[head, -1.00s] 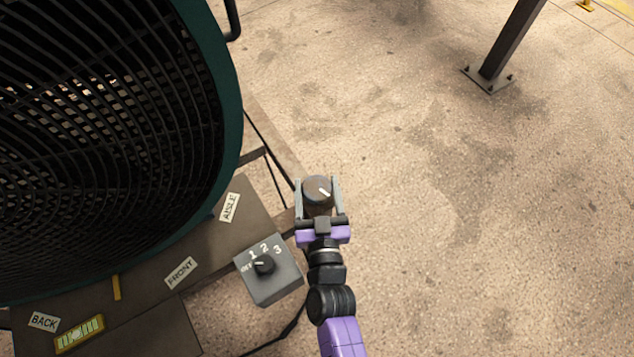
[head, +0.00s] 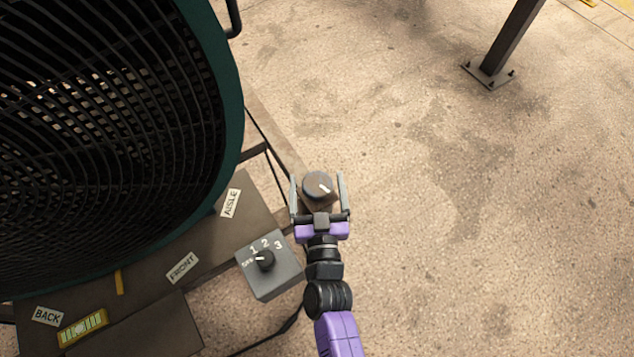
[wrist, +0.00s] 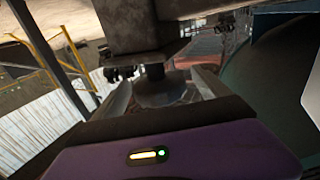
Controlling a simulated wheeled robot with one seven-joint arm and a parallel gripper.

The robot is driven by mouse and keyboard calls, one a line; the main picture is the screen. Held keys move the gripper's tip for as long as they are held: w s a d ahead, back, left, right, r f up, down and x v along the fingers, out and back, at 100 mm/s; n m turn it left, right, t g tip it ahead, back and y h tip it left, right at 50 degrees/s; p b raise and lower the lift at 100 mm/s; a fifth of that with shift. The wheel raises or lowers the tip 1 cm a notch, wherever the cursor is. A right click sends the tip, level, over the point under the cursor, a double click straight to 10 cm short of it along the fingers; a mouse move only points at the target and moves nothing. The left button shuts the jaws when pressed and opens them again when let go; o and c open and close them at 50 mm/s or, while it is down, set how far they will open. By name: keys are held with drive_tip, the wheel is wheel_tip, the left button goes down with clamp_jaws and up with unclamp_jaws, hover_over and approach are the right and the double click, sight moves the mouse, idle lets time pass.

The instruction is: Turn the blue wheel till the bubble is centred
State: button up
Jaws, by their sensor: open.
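A round knob (head: 319,187), brown-grey on top with a bluish rim and a white mark pointing to the lower right, is the only wheel-like part near my gripper. My gripper (head: 318,188) is open around it, with one finger on each side and a gap on both. In the wrist view a dark round knob (wrist: 162,90) on a short stem shows between the fingers. A yellow-framed level (head: 83,328) lies at the lower left near the BACK label. Its bubble is too small to place surely.
A large fan with a teal rim (head: 232,110) stands at the left on a brown base with labels. A grey switch box (head: 268,265) with a dial sits just left of my arm. A dark post (head: 508,45) stands at the upper right. The floor to the right is clear.

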sight(317, 183)
drive_tip(key=shift+r, duration=0.15)
wheel_tip(317, 183, up, 20)
drive_tip(key=p, duration=0.4)
drive_tip(key=shift+p, duration=0.4)
